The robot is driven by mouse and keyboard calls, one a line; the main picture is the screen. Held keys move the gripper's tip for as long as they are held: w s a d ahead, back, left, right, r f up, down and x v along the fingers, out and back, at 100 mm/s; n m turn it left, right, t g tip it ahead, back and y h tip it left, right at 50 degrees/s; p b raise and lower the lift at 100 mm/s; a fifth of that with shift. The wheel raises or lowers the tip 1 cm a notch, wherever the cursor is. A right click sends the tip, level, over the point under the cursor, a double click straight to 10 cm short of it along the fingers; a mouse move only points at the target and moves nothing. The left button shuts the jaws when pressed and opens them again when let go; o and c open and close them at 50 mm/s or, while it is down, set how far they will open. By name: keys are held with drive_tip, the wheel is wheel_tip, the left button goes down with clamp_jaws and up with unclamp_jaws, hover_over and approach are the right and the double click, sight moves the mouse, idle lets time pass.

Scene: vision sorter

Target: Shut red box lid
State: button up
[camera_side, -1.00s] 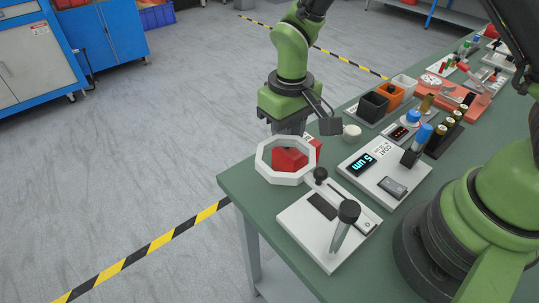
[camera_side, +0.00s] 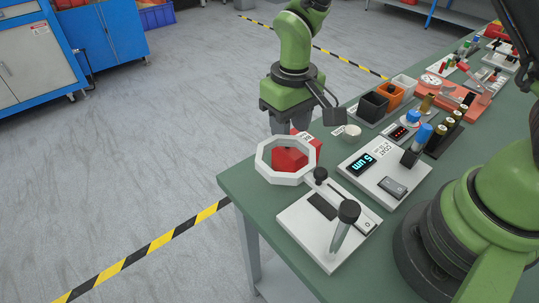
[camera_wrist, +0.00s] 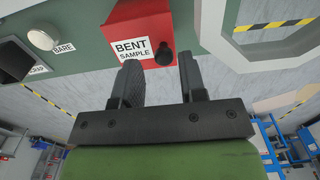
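The red box (camera_side: 290,159) sits at the near left corner of the green table, seen partly through and behind a white octagonal ring. A red panel with a white label stands at its back right. In the wrist view the red box (camera_wrist: 140,22) shows a label reading BENT SAMPLE and a round black knob (camera_wrist: 163,55). I cannot tell for sure how far the lid is open. My gripper (camera_wrist: 158,68) is open, its two dark fingers apart on either side of the knob, with no clear contact. In the side view its fingertips (camera_side: 284,128) are partly hidden behind the box.
The white ring (camera_side: 262,165) stands close in front of the box. A white plate with a black-knobbed lever (camera_side: 325,240) is nearer. A small white knob (camera_side: 352,131), black bin (camera_side: 373,106) and orange bin (camera_side: 390,97) are to the right. Floor lies open left of the table edge.

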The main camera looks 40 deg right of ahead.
drive_tip(key=shift+r, duration=1.85)
drive_tip(key=shift+r, duration=0.25)
drive_tip(key=s+d+r+m+t+y, duration=0.1)
drive_tip(key=s+d+r+m+t, duration=0.1)
drive_tip(key=s+r, duration=0.6)
drive_tip(key=s+d+r+m+t+y, duration=0.1)
drive_tip(key=s+d+r+m+t, duration=0.1)
drive_tip(key=s+r+t, duration=0.3)
drive_tip(key=shift+s+d+f+v, duration=0.3)
drive_tip(key=shift+s+v, duration=0.1)
drive_tip(key=shift+v, duration=2.15)
